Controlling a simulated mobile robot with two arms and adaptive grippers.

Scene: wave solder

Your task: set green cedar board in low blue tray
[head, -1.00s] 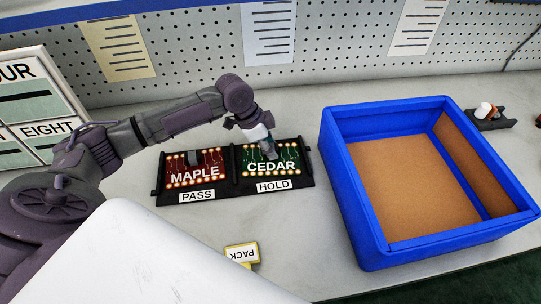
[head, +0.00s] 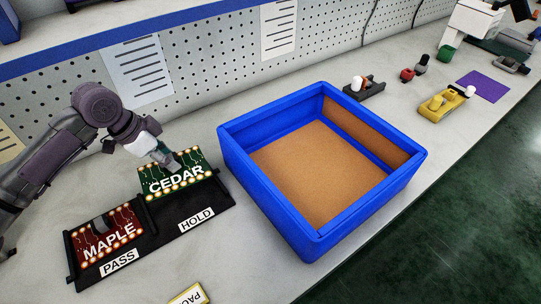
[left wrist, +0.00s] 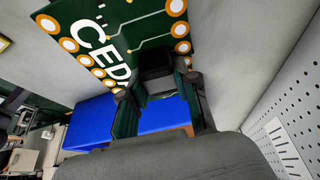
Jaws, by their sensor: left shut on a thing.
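The green cedar board (head: 178,182), with white CEDAR lettering and round gold pads, is in my left gripper (head: 168,161). The gripper is shut on it, and the board appears raised above the HOLD side of the black holder. In the left wrist view the board (left wrist: 135,22) fills the top, with the fingers (left wrist: 158,88) at its edge. The low blue tray (head: 262,207) stands right of the board, with a bare brown floor and nothing in it. Blue walls (left wrist: 90,122) also show in the left wrist view. My right gripper is not in view.
The black holder (head: 178,236) has PASS and HOLD labels; a red maple board (head: 107,240) sits on its PASS side. A yellow PACK block (head: 188,294) lies at the front. A pegboard (head: 215,85) runs behind. Small items, including a yellow one (head: 445,104), stand right of the tray.

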